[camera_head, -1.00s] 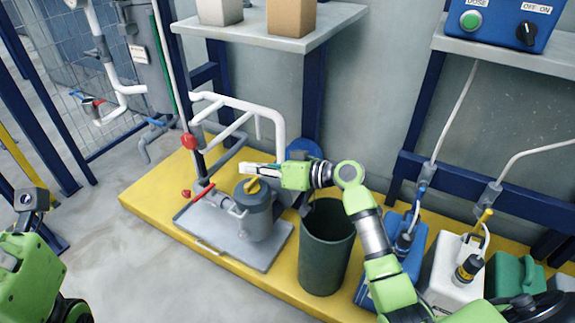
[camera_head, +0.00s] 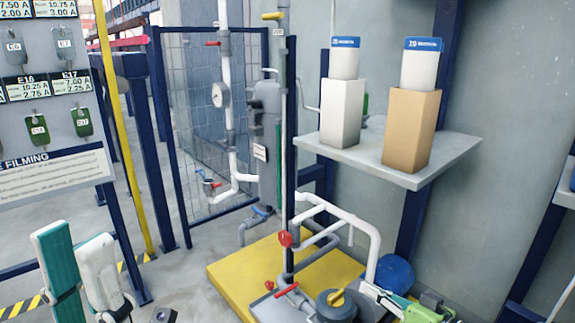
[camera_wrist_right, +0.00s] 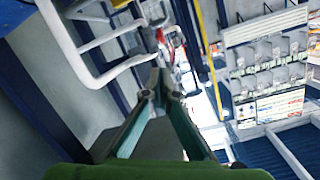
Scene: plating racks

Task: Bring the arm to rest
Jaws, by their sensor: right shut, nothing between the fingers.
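My right gripper (camera_head: 370,291) shows at the bottom right of the head view, with part of its green wrist (camera_head: 425,309) behind it. It is beside the grey canister with a yellow handle (camera_head: 335,300); I cannot tell whether they touch. In the right wrist view, the teal fingers of my right gripper (camera_wrist_right: 160,88) come together at the tips with nothing held. The rest of the right arm is outside the head view.
White and grey pipes (camera_head: 345,222) with red valves rise near the canister from the yellow platform (camera_head: 240,275). A shelf (camera_head: 455,155) carries two boxes. A mesh gate (camera_head: 195,120) stands behind. A board with tags (camera_head: 50,180) is on the left. Grey floor (camera_head: 200,255) is clear between.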

